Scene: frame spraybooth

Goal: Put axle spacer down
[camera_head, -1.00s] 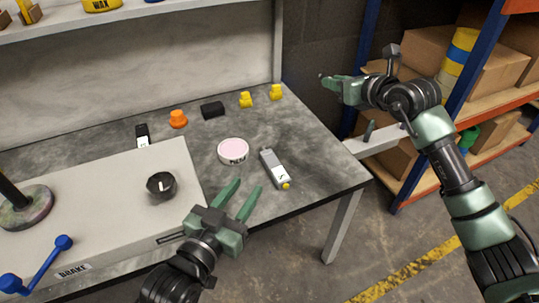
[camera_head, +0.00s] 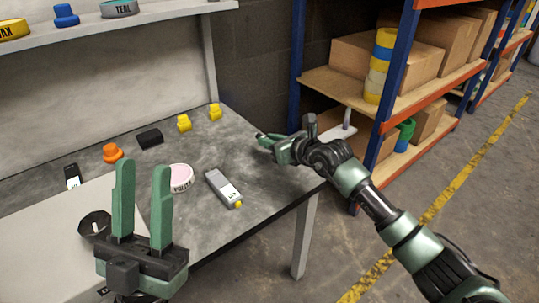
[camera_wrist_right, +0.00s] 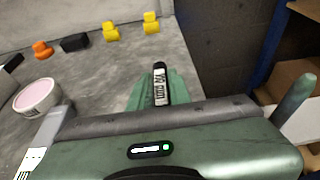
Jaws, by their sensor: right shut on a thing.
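My right gripper (camera_head: 264,141) is low over the right end of the grey workbench (camera_head: 245,138). In the right wrist view its green fingers (camera_wrist_right: 158,88) are shut on a small black piece with a white label, which I take as the axle spacer (camera_wrist_right: 160,86). The head view does not show the piece clearly, and I cannot tell whether it touches the bench. My left gripper (camera_head: 143,168) is open and empty, fingers pointing up the picture, in front of the bench's left part.
A grey device with a yellow tip (camera_head: 223,188), a pink-topped tin (camera_head: 180,178), an orange knob (camera_head: 112,153), a black block (camera_head: 149,138) and two yellow pieces (camera_head: 184,123) stand on the bench. Clear bench lies between the device and my right gripper. Shelving (camera_head: 330,90) stands behind right.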

